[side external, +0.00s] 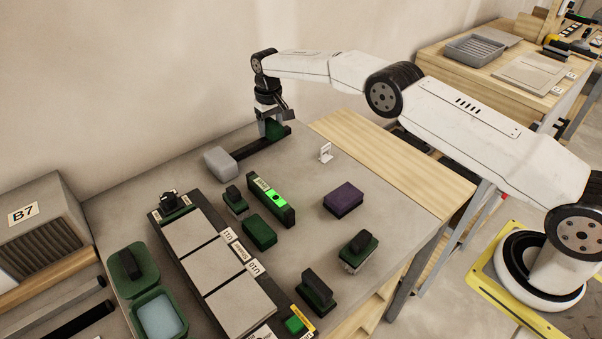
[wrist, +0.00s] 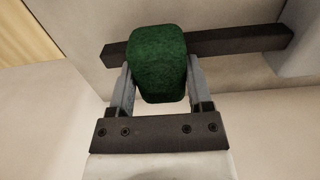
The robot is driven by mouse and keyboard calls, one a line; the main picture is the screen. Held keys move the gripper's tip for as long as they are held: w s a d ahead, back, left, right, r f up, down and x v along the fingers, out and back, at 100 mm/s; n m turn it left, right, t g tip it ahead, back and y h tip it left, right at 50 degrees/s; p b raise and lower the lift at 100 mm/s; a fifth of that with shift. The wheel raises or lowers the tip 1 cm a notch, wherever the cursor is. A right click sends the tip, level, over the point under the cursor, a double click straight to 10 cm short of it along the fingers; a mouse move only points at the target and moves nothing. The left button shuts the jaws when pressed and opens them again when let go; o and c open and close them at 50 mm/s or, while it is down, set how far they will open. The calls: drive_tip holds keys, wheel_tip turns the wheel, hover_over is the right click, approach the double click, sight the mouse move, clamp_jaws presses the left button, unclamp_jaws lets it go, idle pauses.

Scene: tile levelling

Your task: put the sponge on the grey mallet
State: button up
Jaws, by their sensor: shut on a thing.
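The grey mallet lies near the back of the table, with a pale grey block head (side external: 221,162) and a dark handle (side external: 252,147) running to the right. My gripper (side external: 272,118) is shut on a green sponge (side external: 274,130), over the right part of the handle. In the wrist view the sponge (wrist: 160,62) sits between both fingers (wrist: 160,85), with the handle (wrist: 235,41) behind it and the mallet head (wrist: 305,45) at the right edge. I cannot tell whether the sponge touches the handle.
A green block (side external: 259,232), a purple block (side external: 343,199) and a green level (side external: 270,200) lie in front. A rack of grey tiles (side external: 195,232) and green tubs (side external: 158,314) stand left. A small white clip (side external: 325,152) stands right of the mallet; table around it is clear.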

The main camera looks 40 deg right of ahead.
sight(272, 123)
drive_tip(key=shift+f, duration=0.15)
drive_tip(key=o, duration=1.3)
drive_tip(key=shift+c, duration=0.2)
wheel_tip(272, 123, up, 12)
drive_tip(key=shift+s+d+r, duration=0.1)
drive_tip(key=shift+r, duration=0.25)
